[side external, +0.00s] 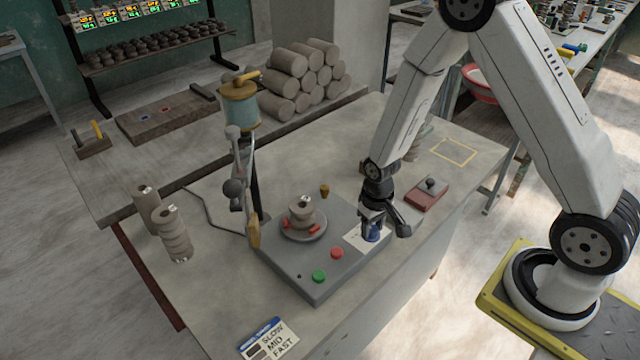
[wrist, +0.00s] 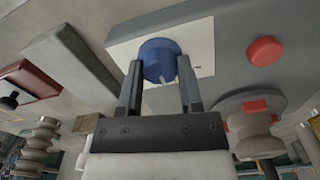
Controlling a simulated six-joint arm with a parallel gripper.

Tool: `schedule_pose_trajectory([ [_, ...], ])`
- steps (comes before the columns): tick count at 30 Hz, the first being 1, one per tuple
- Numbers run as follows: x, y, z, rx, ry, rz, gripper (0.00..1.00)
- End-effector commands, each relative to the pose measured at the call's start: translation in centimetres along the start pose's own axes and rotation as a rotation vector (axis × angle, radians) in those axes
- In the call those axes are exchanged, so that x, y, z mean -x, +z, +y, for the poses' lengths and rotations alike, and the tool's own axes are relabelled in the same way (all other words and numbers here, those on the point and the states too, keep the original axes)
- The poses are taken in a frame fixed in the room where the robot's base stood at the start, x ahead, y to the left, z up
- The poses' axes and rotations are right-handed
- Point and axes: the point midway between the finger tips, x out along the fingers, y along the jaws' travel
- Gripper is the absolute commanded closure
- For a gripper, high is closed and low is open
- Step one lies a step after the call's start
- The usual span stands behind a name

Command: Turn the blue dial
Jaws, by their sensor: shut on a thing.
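The blue dial (wrist: 160,57) stands on a white label plate (wrist: 202,50) on the grey control box (side external: 313,278). A light pointer mark shows on its side in the wrist view. In the side view the dial (side external: 371,233) is partly hidden by my gripper (side external: 374,218). My gripper points down from above, and in the wrist view its two fingers (wrist: 160,82) are on either side of the dial, shut on it. The label's markings are mostly hidden or too small to read.
A turntable (side external: 303,224) holding a clay piece stands left of the dial. A red-brown box with a black lever (side external: 427,194) lies to the right. A sign (side external: 268,340) reads SLOW, MID, FAST.

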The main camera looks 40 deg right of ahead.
Motion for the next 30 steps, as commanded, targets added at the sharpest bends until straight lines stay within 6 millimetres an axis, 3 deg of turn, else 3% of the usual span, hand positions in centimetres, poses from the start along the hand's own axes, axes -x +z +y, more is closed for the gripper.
schedule_pose_trajectory([
  [12, -0.01, 0.15, 0.01, -0.01, 0.001, -0.005, 1.0],
  [13, -0.01, 0.15, 0.01, -0.01, 0.001, -0.005, 0.44],
  [15, -0.01, 0.13, 0.01, -0.01, 0.0, -0.004, 0.22],
  [16, -0.01, 0.12, 0.01, -0.01, 0.0, -0.004, 0.19],
  [30, 0.34, 0.02, 0.0, -0.009, 0.0, -0.001, 0.19],
])
